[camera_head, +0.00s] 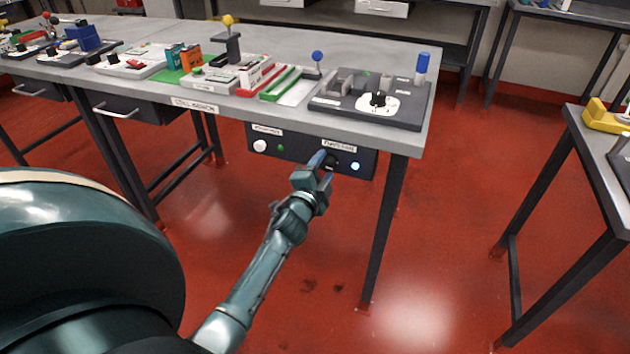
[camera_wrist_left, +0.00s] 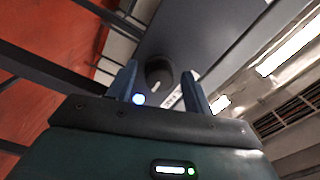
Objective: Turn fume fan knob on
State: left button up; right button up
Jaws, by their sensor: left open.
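The dark control panel (camera_head: 300,153) hangs under the front edge of the workbench. A black round knob (camera_head: 331,163) sits under the right white label, beside a lit blue-white lamp (camera_head: 354,166). My left gripper (camera_head: 322,166) is at the panel, open, and partly covers the knob in the head view. In the left wrist view the knob (camera_wrist_left: 158,74) with its pale pointer mark shows between the two open fingers (camera_wrist_left: 160,69), with a gap on each side. The lamp (camera_wrist_left: 139,99) shows near one finger. My right gripper is not in view.
The panel's left end has a white knob (camera_head: 260,146) and a small green lamp (camera_head: 280,148). The bench top (camera_head: 330,50) above carries several devices. A bench leg (camera_head: 385,230) stands right of my arm. Red floor (camera_head: 450,220) is open between the benches.

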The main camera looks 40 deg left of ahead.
pick_arm(q)
jog(key=v, duration=1.2)
jog(key=shift+s, duration=0.35)
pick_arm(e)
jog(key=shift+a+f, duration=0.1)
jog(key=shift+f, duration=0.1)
pick_arm(q)
jog(key=s+d+f+n+g+h, duration=0.25)
jog(key=s+d+n+h, duration=0.35)
jog(key=d, duration=0.4)
jog(key=s+d+f+n+g+h, duration=0.1)
jog(key=s+d+n+g+h, duration=0.2)
jog(key=s+d, duration=0.6)
jog(key=shift+g+y, duration=0.6)
jog(key=shift+g, duration=0.05)
jog(key=r+p, duration=0.2)
jog(key=p, duration=0.4)
jog(key=r+p, duration=0.2)
jog(key=p, duration=0.5)
jog(key=shift+w+a+r+p, duration=0.2)
jog(key=shift+r+p, duration=0.05)
jog(key=shift+p, duration=0.05)
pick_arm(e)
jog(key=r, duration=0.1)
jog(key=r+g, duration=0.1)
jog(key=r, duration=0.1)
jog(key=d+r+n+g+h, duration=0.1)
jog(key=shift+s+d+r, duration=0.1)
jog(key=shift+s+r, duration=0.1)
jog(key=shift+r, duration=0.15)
